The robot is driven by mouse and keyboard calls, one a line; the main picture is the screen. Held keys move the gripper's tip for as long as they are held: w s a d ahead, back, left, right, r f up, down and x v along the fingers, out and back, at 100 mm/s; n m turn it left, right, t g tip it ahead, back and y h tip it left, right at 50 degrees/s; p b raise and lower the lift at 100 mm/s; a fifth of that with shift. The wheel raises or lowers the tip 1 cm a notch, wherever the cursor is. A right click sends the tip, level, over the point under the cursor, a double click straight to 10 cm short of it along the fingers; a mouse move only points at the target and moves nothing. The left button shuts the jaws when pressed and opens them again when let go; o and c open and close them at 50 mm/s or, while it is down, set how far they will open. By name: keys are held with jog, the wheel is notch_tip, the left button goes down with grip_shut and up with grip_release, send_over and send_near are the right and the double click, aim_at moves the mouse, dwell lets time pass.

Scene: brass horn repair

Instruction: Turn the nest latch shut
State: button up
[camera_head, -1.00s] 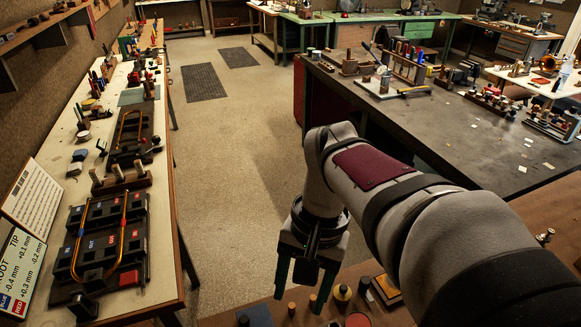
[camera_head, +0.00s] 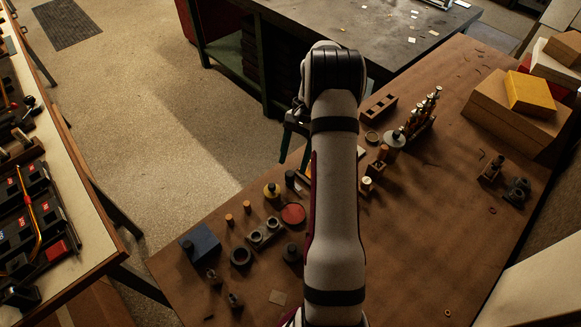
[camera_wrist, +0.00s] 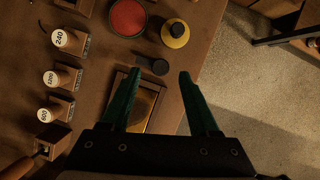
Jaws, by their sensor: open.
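I cannot pick out the nest latch with certainty in either view. My gripper (camera_wrist: 160,76) is open and empty in the wrist view, its two green fingers spread above the edge of the brown bench. Between and below them lies a dark-framed plate with a brass-coloured face (camera_wrist: 147,107), partly hidden by the left finger. A small black round-topped piece (camera_wrist: 153,66) stands just beyond the fingertips, apart from them. In the head view, my gripper (camera_head: 293,153) is partly hidden by my arm, and the black piece (camera_head: 290,179) stands near it.
Several numbered blocks (camera_wrist: 62,78) stand left. Black fixtures with a brass tube (camera_head: 33,215) lie on the left bench. Boxes (camera_head: 515,110) fill the back right; bare bench (camera_head: 430,240) lies right of my arm.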

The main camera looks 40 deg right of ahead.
aim_at(290, 173)
jog(key=shift+x, duration=1.7)
grip_shut()
